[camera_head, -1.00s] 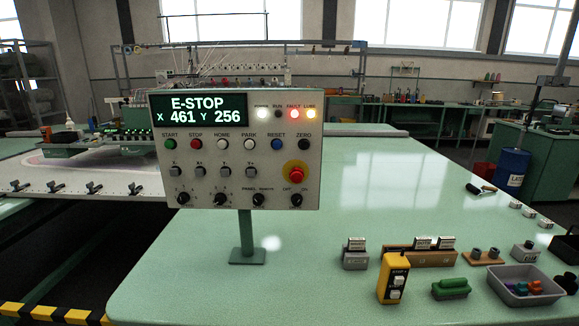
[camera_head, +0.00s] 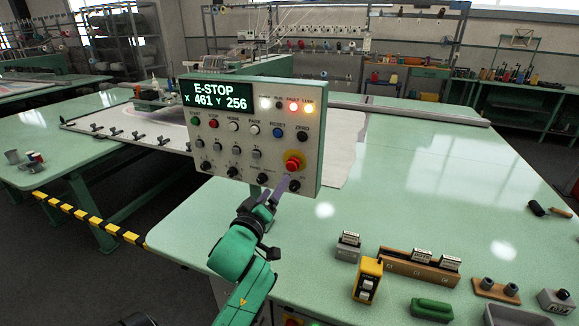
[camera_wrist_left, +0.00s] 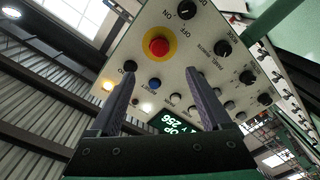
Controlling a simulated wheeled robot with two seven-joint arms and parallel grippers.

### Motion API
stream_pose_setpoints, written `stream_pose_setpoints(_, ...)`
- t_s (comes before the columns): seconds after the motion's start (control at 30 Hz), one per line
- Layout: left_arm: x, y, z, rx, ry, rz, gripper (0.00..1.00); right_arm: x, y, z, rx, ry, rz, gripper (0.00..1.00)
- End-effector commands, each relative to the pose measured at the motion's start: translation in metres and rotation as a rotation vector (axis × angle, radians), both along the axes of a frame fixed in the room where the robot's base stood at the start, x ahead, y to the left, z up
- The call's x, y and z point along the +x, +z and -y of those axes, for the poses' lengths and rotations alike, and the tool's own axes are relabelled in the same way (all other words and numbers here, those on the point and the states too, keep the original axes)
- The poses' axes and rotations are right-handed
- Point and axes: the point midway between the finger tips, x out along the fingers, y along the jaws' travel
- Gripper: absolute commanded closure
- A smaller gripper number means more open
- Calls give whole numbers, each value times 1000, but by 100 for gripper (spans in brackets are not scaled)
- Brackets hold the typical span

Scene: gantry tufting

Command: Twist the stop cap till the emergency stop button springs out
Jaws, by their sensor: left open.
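The red emergency stop button (camera_head: 293,162) sits on a yellow disc at the lower right of the control panel (camera_head: 215,120). The panel's screen (camera_head: 217,94) reads E-STOP, X 461 Y 256. My left gripper (camera_head: 272,188) is open, just below and in front of the panel's lower right. In the left wrist view the stop button (camera_wrist_left: 158,46) shows beyond the gap between the two fingers (camera_wrist_left: 162,95), apart from them. Nothing is between the fingers. My right gripper is not in view.
Knobs and coloured buttons lie close around the stop button, with the on/off knob (camera_head: 294,186) just below it. A yellow pendant (camera_head: 367,280), wooden block holder (camera_head: 419,268) and green piece (camera_head: 431,310) lie on the table's front. The table's middle right (camera_head: 450,180) is clear.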

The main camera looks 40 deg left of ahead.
Motion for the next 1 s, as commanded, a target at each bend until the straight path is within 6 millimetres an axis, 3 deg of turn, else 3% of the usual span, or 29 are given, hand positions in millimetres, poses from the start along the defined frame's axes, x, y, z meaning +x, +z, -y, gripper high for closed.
stream_pose_setpoints(0.13, 37, 6, -14, 2, -1, 0, 18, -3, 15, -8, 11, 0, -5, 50)
stream_pose_setpoints(0.4, 99, 3, -38, 1, 0, -3, 18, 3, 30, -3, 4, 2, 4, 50)
stream_pose_setpoints(0.57, 115, 1, -44, -1, -1, -4, 18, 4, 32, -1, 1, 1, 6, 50)
stream_pose_setpoints(0.8, 117, 0, -45, -1, -1, -4, 18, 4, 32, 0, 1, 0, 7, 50)
stream_pose_setpoints(0.83, 117, 0, -45, -1, -1, -4, 22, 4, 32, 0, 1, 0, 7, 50)
stream_pose_setpoints(1.0, 117, -1, -45, -1, -1, -4, 87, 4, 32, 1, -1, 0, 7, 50)
